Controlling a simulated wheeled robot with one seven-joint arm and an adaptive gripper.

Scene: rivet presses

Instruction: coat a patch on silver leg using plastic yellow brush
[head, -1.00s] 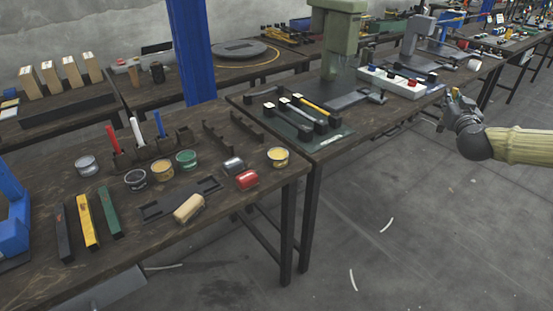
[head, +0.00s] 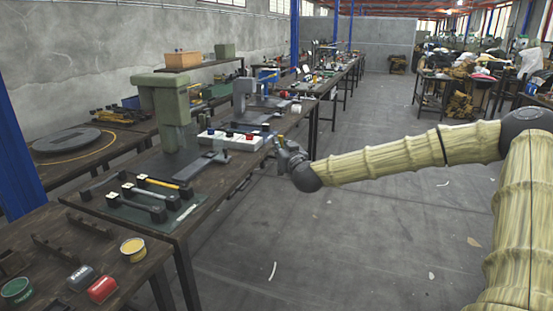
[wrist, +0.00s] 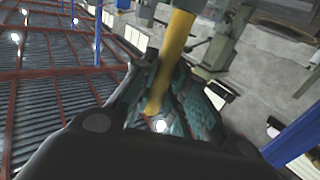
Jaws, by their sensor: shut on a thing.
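My gripper (head: 283,150) is at the end of my outstretched arm, past the front edge of the bench with the presses. In the wrist view my gripper (wrist: 165,110) is shut on a yellow handle (wrist: 176,50), apparently the plastic yellow brush. No bristles can be made out. A silver bar with black ends (head: 143,200), likely the silver leg, lies on a dark green mat (head: 190,212) on that bench. A yellow bar (head: 160,184) and a dark bar lie beside it. My gripper is well apart from the mat, farther down the bench.
A green press (head: 172,110) and a grey press (head: 240,92) stand on the bench. A white block with coloured knobs (head: 230,139) is near my gripper. A yellow paint can (head: 133,249), red can (head: 102,289) and green can (head: 16,290) sit on the nearest table. Open floor lies to the right.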

